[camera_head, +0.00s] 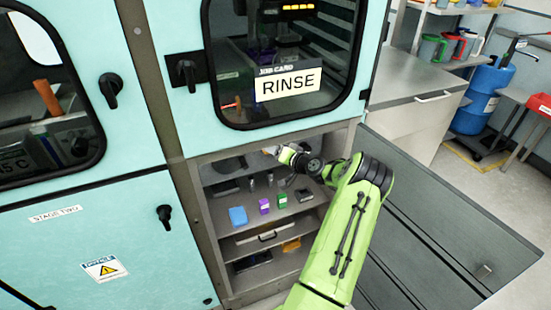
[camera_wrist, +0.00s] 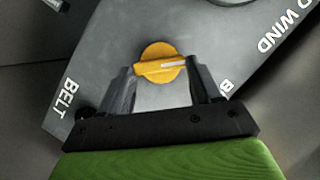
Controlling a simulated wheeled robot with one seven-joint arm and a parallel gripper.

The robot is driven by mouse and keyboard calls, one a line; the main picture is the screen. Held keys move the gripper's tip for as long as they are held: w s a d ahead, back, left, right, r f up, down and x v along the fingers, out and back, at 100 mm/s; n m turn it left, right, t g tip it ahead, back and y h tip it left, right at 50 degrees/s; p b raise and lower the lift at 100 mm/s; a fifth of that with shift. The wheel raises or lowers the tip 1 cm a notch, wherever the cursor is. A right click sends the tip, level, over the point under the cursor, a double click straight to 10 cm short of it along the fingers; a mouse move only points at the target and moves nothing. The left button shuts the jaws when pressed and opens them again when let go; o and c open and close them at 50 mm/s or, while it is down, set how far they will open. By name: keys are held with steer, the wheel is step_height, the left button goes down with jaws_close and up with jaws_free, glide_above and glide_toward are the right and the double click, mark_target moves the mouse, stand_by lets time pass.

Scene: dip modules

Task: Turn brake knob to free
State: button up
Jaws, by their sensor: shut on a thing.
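The brake knob (camera_wrist: 158,51) is a round orange-yellow knob with a raised grip bar and a white pointer line. It sits on a grey panel (camera_wrist: 100,50) in the wrist view. The white line points to the right in that view. My gripper (camera_wrist: 160,76) is shut on the knob's bar, one finger at each end. In the head view my gripper (camera_head: 272,151) reaches into the top of the open compartment under the RINSE window, where the knob is too small to make out. Of the panel lettering, "BELT" and "D WIND" are readable; a label by the right finger is partly hidden.
The compartment's shelf (camera_head: 245,222) holds a blue item (camera_head: 238,216), a purple box (camera_head: 264,206) and a green box (camera_head: 282,200). A drawer lies below. A large grey panel (camera_head: 440,220) slants down at the right. The compartment walls surround my gripper closely.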

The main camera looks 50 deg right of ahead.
steer(key=m+t+b, duration=0.1)
steer(key=m, duration=0.1)
steer(key=m+t+b, duration=0.1)
steer(key=m+b, duration=0.1)
steer(key=m, duration=0.1)
steer(key=f+m+t+y+b, duration=0.1)
steer(key=m, duration=0.1)
steer(key=shift+s+d+f+m+t+b, duration=0.1)
steer(key=shift+s+d+m+t+b, duration=0.05)
steer(key=shift+d+m+t+b, duration=0.15)
stand_by(0.7)
steer(key=o, duration=1.1)
steer(key=shift+c, duration=0.2)
steer(key=s+a+p, duration=0.1)
steer(key=s+a, duration=0.1)
steer(key=s, duration=1.3)
steer(key=shift+s+a+p, duration=0.2)
steer(key=shift+s+p, duration=0.1)
steer(key=shift+p, duration=0.05)
